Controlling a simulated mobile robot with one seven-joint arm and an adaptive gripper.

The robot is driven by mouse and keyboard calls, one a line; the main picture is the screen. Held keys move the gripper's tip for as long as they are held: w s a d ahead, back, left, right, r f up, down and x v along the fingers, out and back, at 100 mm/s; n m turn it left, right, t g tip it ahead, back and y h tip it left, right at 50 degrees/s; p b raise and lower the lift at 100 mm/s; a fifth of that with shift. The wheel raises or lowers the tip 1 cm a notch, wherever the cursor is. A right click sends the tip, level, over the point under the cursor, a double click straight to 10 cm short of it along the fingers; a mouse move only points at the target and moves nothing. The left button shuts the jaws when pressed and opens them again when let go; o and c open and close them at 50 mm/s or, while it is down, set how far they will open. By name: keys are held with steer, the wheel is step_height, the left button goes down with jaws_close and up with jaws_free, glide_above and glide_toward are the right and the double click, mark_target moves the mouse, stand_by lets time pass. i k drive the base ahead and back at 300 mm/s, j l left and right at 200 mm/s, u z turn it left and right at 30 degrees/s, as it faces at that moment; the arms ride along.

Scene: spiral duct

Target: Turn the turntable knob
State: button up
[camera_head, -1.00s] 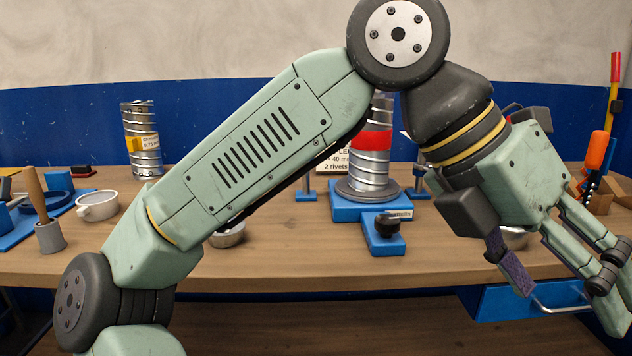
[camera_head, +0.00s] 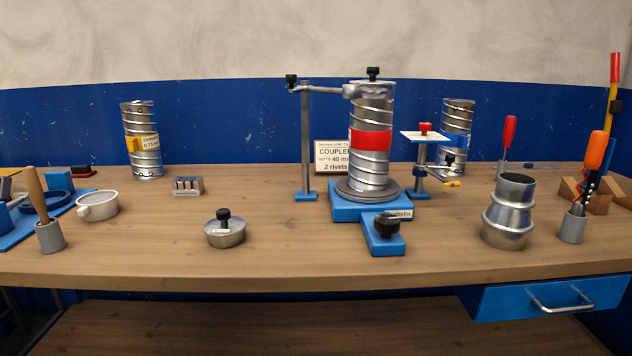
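The turntable (camera_head: 345,206) has a blue base and a round grey plate at the middle of the bench. A black knob (camera_head: 387,227) sits on the blue arm that juts from the base toward the bench's front edge. A spiral duct (camera_head: 371,165) with a red band stands upright on the plate. A post with a clamp arm (camera_head: 322,89) reaches over to the duct's top, which carries another black knob (camera_head: 373,73). My gripper and arm are not in view now.
A lidded metal pot (camera_head: 225,232) stands left of the turntable. A metal coupler (camera_head: 507,212) stands to its right. A screwdriver holder (camera_head: 571,226) is at the far right. Bench front between pot and turntable is clear.

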mark_target(386, 224)
steer(key=i+j+z, duration=0.1)
steer(key=z, duration=0.25)
steer(key=i+j+z, duration=0.1)
steer(key=j+z, duration=0.4)
steer(key=z, duration=0.2)
steer(key=i, duration=0.55)
